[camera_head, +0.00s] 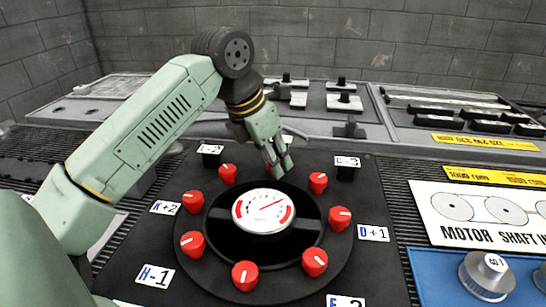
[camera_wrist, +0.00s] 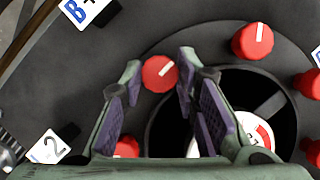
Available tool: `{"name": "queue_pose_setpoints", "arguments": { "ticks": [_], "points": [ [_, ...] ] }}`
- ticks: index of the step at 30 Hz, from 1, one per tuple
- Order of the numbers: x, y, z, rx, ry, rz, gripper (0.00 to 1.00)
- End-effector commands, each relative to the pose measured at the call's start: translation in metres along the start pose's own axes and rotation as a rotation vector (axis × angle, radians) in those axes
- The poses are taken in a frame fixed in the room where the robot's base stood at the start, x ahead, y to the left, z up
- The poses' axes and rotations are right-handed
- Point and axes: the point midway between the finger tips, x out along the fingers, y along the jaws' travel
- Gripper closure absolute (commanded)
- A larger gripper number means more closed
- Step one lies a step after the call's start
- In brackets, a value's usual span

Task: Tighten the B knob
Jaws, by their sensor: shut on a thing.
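The B knob (camera_wrist: 160,73) is a round red knob with a white pointer line, on the dark panel's ring of similar knobs. In the head view my gripper (camera_head: 278,165) reaches down at the far side of the ring, shut on the B knob. There the fingers mostly hide the knob, and the label behind is largely covered.
A white round gauge (camera_head: 264,210) sits in the ring's centre. Other red knobs stand close on both sides, such as one at the right (camera_head: 318,182) and one at the left (camera_head: 228,173). A blue panel (camera_head: 440,275) with a silver dial (camera_head: 487,272) is at the right.

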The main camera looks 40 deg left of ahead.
Motion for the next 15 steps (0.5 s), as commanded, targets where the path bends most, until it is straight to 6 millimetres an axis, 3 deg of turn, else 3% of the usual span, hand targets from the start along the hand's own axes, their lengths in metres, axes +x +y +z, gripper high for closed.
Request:
{"name": "queue_pose_setpoints", "arguments": {
  "ticks": [15],
  "points": [
    [0.0002, 0.0004, 0.0006, 0.063, -0.001, -0.025, 0.99]
  ]
}}
